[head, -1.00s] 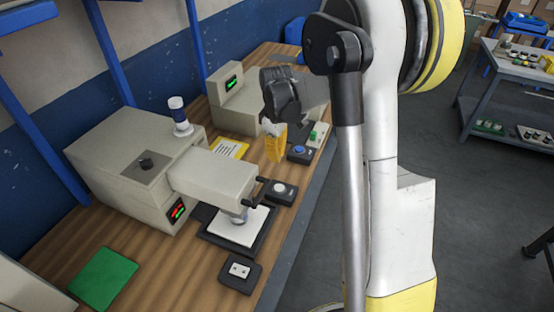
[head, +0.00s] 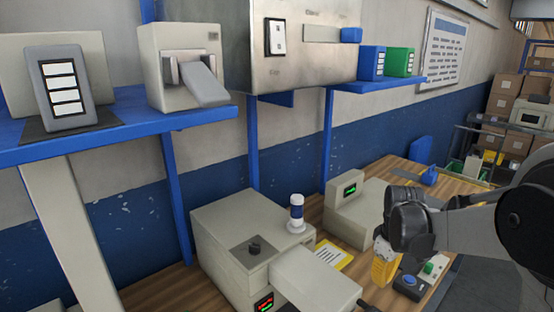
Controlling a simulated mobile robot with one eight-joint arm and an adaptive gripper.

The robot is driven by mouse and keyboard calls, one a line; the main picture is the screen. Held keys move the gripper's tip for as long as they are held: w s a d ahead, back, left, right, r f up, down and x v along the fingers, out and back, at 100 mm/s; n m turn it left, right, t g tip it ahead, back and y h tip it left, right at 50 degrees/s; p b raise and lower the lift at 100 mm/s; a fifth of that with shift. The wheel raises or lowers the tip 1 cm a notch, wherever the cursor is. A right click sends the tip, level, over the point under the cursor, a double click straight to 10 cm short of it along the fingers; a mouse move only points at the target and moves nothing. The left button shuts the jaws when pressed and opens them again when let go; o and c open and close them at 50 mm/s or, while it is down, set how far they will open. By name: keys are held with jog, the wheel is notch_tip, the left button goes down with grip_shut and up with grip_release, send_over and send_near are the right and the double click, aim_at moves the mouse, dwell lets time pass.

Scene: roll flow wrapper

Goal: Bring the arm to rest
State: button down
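My arm enters at the right edge of the head view. My gripper (head: 384,274) points down over the wooden bench (head: 150,289), just left of a small box with a blue button (head: 408,282). A yellow-orange part shows at its lower end. I cannot tell whether this is the fingers or something held, nor whether the gripper is open or shut.
A beige machine (head: 235,240) with a white-and-blue beacon (head: 297,212) stands left of the gripper. A smaller beige unit (head: 352,205) with a green display is behind it. A blue shelf (head: 125,125) holds devices above. A yellow sheet (head: 333,254) lies between the machines.

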jog(key=s+a+r+m+t+b, duration=0.1)
jog(key=s+a+r, duration=0.1)
jog(key=s+a+r+m+t, duration=0.1)
jog(key=s+a, duration=0.1)
jog(key=s, duration=0.1)
jog(key=s+a+r+m+b, duration=0.1)
jog(key=s+a+r, duration=0.1)
jog(key=s+a, duration=0.1)
jog(key=shift+s+r+t+b, duration=0.25)
jog(key=shift+r+t+b, duration=0.1)
jog(key=shift+t, duration=0.05)
jog(key=s+a+f+m+t+b, duration=0.1)
jog(key=s+a, duration=0.4)
jog(key=s, duration=0.5)
jog(key=shift+f+m+t+b, duration=0.35)
jog(key=shift+m+t+b, duration=0.55)
jog(key=shift+m+t, duration=0.45)
